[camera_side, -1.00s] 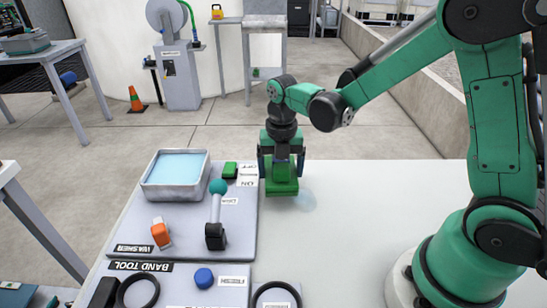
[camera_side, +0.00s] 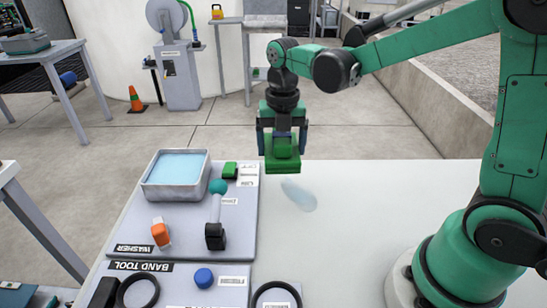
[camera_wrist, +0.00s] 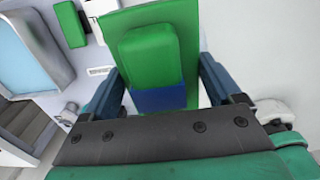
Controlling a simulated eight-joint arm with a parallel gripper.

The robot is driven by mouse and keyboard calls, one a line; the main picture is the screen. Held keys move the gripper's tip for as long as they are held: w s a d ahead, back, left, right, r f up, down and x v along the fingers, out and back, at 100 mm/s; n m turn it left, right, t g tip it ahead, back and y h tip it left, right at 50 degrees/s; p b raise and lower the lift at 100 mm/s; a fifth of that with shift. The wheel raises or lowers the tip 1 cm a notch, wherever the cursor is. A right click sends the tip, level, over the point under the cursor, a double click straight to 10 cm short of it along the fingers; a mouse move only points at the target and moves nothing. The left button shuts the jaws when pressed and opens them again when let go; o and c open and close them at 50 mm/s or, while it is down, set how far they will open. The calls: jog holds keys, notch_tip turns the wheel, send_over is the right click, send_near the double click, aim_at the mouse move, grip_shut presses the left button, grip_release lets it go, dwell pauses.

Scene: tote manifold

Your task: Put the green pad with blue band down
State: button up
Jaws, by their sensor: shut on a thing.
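The green pad with blue band (camera_side: 283,160) is held in my gripper (camera_side: 282,143) in the side view, raised above the white table near its far edge. In the wrist view the pad (camera_wrist: 150,55) lies between the two fingers of my gripper (camera_wrist: 163,88), with its blue band (camera_wrist: 158,98) nearest the wrist. My gripper is shut on the pad. A wide, flat green base shows under the pad's raised block. A pale bluish smear (camera_side: 299,196) lies on the white table (camera_side: 340,215), below and a little right of the pad.
Left of the pad, a grey panel carries a tray of light blue liquid (camera_side: 176,169), a small green block (camera_side: 230,170), a teal-knobbed lever (camera_side: 216,215) and an orange switch (camera_side: 160,233). A blue knob (camera_side: 204,278) and black rings are nearer. The table's middle is clear.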

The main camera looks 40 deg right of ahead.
jog(key=s+a+r+n, duration=0.4)
jog(key=s+a+r, duration=0.65)
jog(key=r, duration=0.25)
notch_tip(320, 180, down, 19)
jog(key=shift+s+d+f, duration=0.1)
jog(key=shift+s+f, duration=0.05)
dwell(0.3)
jog(key=shift+f, duration=0.6)
jog(key=o, duration=1.1)
jog(key=shift+r, duration=0.15)
